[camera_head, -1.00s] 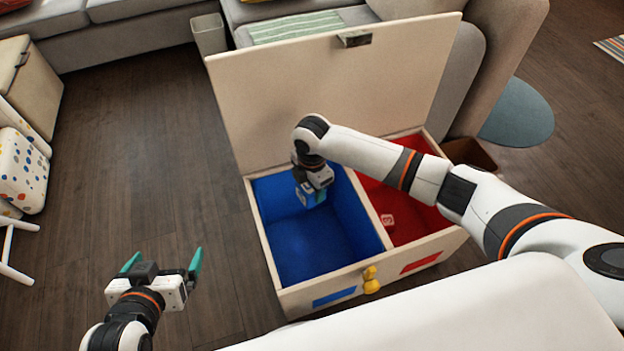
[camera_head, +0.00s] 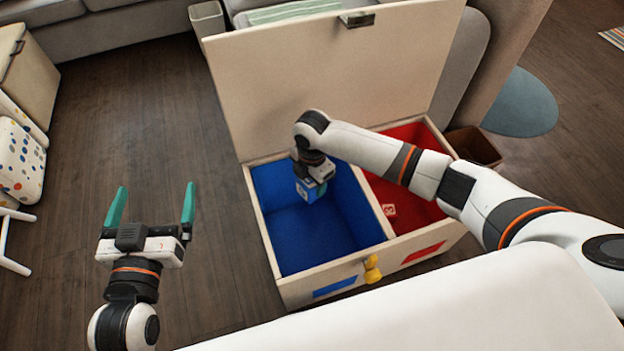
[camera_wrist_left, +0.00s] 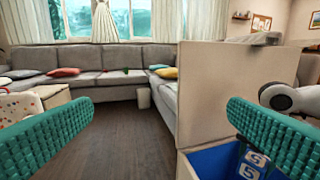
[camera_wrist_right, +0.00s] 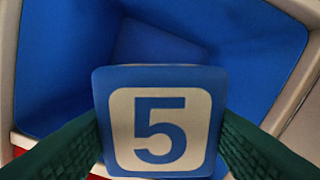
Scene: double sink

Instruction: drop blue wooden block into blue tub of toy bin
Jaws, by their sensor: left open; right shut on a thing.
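The toy bin (camera_head: 264,262) stands open, with a blue tub (camera_head: 303,240) on the left and a red tub (camera_head: 428,214) on the right. My right gripper (camera_head: 311,186) reaches into the blue tub near its back. It is shut on the blue wooden block (camera_head: 307,191), which shows a white face with a 5 in the right wrist view (camera_wrist_right: 160,120). The block is held above the tub floor. It also shows in the left wrist view (camera_wrist_left: 252,165). My left gripper (camera_head: 152,200) is open and empty, out over the floor left of the bin.
The raised lid (camera_head: 325,85) stands behind the tubs. A red block (camera_head: 389,210) lies in the red tub. A yellow knob (camera_head: 372,270) is on the bin's front. A brown box (camera_head: 473,147) stands right of the bin. The floor (camera_head: 150,110) at left is clear.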

